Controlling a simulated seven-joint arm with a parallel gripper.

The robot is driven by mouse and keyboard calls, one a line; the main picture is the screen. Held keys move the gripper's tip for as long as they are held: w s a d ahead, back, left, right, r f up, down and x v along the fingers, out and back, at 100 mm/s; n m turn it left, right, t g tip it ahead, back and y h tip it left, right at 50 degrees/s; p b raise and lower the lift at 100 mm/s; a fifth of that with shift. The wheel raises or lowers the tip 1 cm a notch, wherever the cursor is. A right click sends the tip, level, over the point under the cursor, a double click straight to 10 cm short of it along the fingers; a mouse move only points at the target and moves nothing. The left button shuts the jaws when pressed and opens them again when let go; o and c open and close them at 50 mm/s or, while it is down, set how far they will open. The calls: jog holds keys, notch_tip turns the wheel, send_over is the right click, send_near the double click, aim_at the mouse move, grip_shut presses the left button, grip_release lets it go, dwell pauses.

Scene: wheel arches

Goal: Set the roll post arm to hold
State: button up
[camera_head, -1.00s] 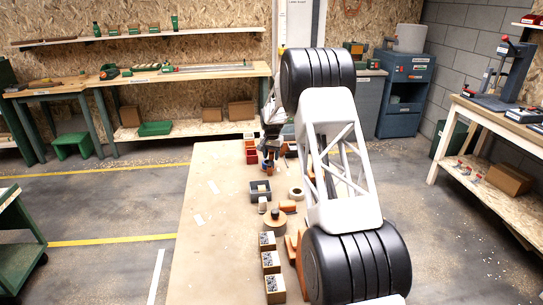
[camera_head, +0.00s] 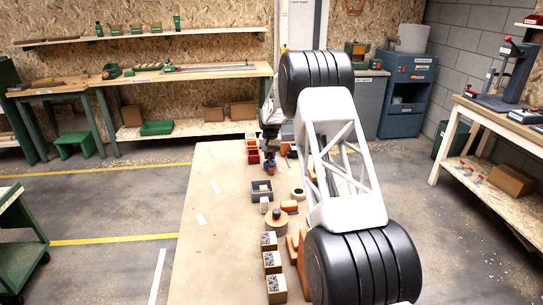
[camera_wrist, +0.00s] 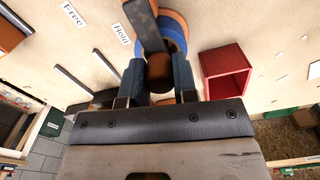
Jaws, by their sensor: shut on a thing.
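In the wrist view, the roll post arm is a dark bar (camera_wrist: 147,28) with a brown rounded knob (camera_wrist: 160,72) at its near end. The bar lies over a round blue and orange base (camera_wrist: 176,35). My gripper (camera_wrist: 160,85) has its two blue-grey fingers on either side of the knob, shut on it. The "Hold" label (camera_wrist: 121,33) lies just left of the bar, and the "Free" label (camera_wrist: 72,13) is farther left. In the head view, my gripper (camera_head: 270,165) is at the table's far part, small and partly hidden by my arm.
A red open box (camera_wrist: 225,72) stands close to the right of the gripper in the wrist view. Dark bars (camera_wrist: 88,80) lie to the left.

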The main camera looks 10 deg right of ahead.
jog(key=shift+r, duration=0.1)
jog(key=o, duration=0.9)
jog(key=shift+o, duration=0.2)
jog(key=shift+r, duration=3.85)
